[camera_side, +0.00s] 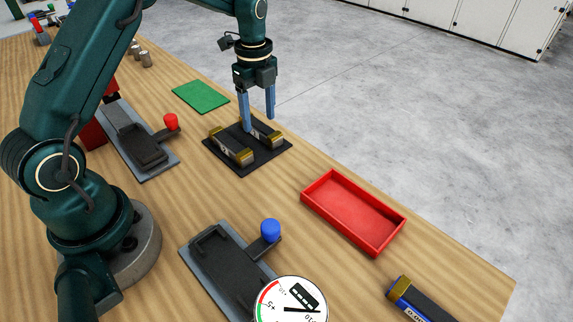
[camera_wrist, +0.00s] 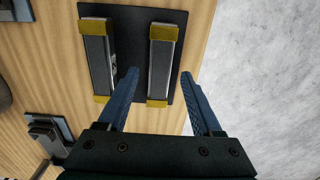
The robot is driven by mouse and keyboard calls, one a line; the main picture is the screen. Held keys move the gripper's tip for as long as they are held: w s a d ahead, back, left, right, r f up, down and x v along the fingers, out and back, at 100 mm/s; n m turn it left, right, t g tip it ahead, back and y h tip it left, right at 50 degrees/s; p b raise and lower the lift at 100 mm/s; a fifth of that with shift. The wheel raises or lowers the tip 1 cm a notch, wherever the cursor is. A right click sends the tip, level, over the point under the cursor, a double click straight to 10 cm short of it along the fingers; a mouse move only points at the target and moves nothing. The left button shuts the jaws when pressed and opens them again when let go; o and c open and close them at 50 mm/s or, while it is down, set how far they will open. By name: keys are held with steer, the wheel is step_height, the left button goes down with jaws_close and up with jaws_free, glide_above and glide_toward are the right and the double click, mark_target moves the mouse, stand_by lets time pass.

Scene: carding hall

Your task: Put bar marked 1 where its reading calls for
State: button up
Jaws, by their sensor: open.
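Two dark bars with gold ends lie side by side on a black mat (camera_side: 240,170). The near bar (camera_side: 230,150) is the left bar (camera_wrist: 97,62) in the wrist view. The far bar (camera_side: 268,138) is the right bar (camera_wrist: 160,68) there. Pale marks show on the bars but are too small to read, so I cannot tell which is marked 1. My gripper (camera_side: 258,124) is open and points down over the far bar. In the wrist view its fingers (camera_wrist: 159,73) appear on either side of that bar, holding nothing. Contact cannot be told.
A green mat (camera_side: 201,97) lies beyond the bars; an empty red tray (camera_side: 353,212) stands right. Grey fixtures with a red knob (camera_side: 171,121) and a blue knob (camera_side: 270,230) stand nearer. A round dial (camera_side: 285,300) and a blue-and-gold block (camera_side: 404,291) with a display are partly cut off.

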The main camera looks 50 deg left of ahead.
mark_target(260, 124)
steer(key=s+d+r+n+t, duration=0.1)
steer(key=s+r+n, duration=0.1)
steer(key=r, duration=0.5)
steer(key=s+d+r+n, duration=0.1)
steer(key=d+r+n, duration=0.1)
steer(key=r, duration=0.6)
steer(key=s+d+f+n+t, duration=0.1)
steer(key=s+d+n+t, duration=0.1)
steer(key=s+n, duration=0.5)
steer(key=s+d+f+n+t, duration=0.1)
steer(key=s+d+n+t, duration=0.1)
steer(key=s+d+n, duration=0.3)
steer(key=s+n, duration=0.2)
steer(key=s, duration=0.2)
steer(key=shift+s+f+t, duration=0.25)
steer(key=shift+s+t, duration=0.05)
steer(key=shift+s, duration=0.05)
